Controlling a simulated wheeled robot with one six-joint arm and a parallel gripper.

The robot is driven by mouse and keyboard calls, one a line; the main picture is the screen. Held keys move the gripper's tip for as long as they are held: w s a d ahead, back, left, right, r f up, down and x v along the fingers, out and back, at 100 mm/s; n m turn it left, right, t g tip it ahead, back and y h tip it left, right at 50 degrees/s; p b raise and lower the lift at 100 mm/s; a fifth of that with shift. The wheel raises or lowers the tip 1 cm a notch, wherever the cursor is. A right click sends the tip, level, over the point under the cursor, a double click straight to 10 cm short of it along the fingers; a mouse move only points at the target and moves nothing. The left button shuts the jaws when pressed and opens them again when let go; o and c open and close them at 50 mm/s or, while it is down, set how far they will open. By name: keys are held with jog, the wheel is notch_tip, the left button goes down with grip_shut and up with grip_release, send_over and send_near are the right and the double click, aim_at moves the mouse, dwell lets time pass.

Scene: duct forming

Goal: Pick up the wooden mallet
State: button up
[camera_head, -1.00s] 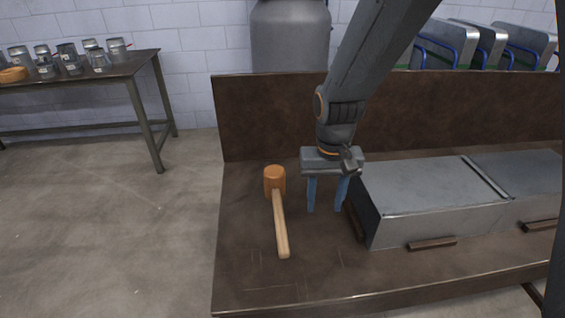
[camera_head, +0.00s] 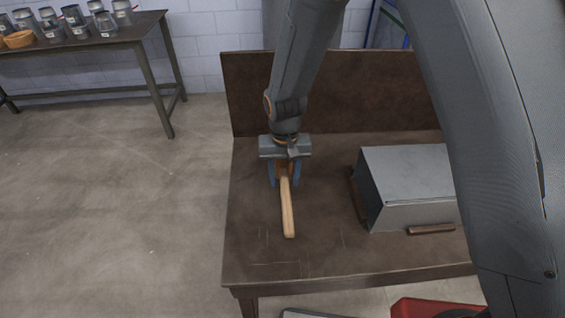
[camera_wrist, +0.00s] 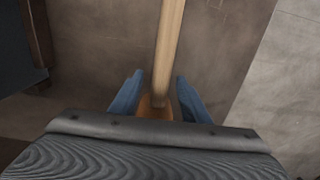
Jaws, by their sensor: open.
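The wooden mallet lies on the brown workbench (camera_head: 330,262), its pale handle (camera_head: 288,212) pointing toward the front. Its orange-brown head is mostly hidden under my gripper in the head view. My gripper (camera_head: 285,184) is over the head end, with one blue finger on each side of the mallet. In the wrist view the handle (camera_wrist: 168,45) runs down between the fingers of my gripper (camera_wrist: 160,98), and part of the head (camera_wrist: 153,112) shows between them. The fingers are open, with a visible gap on both sides of the mallet.
A grey metal duct (camera_head: 415,180) with brown bars stands on the bench to the right. A raised brown back panel (camera_head: 375,105) borders the bench. A side table (camera_head: 100,43) with metal cups and an orange-brown bowl (camera_head: 18,39) is at the far left. Bench space before the mallet is clear.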

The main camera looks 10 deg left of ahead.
jog(key=shift+f, duration=1)
jog(key=shift+c, duration=0.4)
grip_shut()
jog(key=shift+r, duration=0.15)
notch_tip(320, 180, up, 10)
jog(key=shift+f+b, duration=0.1)
jog(key=shift+b, duration=1.15)
